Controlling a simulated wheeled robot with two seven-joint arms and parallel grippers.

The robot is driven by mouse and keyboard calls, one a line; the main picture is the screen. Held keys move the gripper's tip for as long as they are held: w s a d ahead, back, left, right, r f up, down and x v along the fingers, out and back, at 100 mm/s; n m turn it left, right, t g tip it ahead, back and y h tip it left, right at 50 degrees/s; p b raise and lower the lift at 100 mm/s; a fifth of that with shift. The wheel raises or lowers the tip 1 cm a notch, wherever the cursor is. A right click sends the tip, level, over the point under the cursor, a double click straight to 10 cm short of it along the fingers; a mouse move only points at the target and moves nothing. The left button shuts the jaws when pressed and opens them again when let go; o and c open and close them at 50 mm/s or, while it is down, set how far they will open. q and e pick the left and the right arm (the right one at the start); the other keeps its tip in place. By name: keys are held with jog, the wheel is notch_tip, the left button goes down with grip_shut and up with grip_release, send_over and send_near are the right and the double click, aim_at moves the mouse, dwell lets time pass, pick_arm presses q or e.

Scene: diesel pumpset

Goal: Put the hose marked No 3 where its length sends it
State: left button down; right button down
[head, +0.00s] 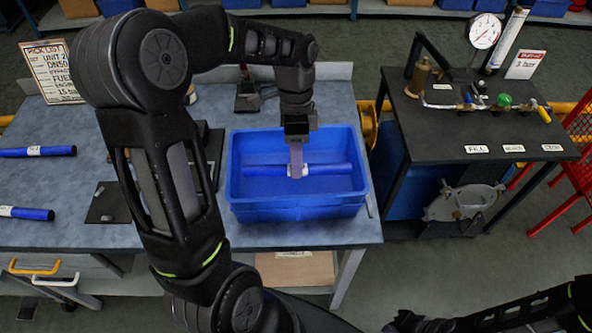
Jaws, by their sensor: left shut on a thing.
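My left gripper (297,168) reaches down into a blue bin (300,210) on the grey-blue workbench. It is shut on a blue hose (328,169) that lies crosswise inside the bin, near its middle. A pale label shows on the hose by the fingers, but its marking is too small to read. Two other blue hoses with white labels, an upper hose (62,151) and a lower hose (38,214), lie at the bench's left edge; their numbers are unreadable. Part of my right arm shows at the lower right, but its gripper is out of view.
A pick list board (54,72) stands at the back left of the bench. A dark test table (425,118) at the right holds a gauge (486,31), a valve manifold and labels. My left arm hides part of the bench.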

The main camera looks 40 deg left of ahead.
pick_arm(q)
notch_tip(320, 180, down, 4)
jog(key=shift+r+p, duration=0.25)
jog(key=shift+p, duration=0.05)
jog(key=shift+f, duration=0.15)
jog(key=shift+f+b, duration=0.5)
jog(key=shift+f, duration=0.15)
jog(key=c, duration=1.2)
grip_release()
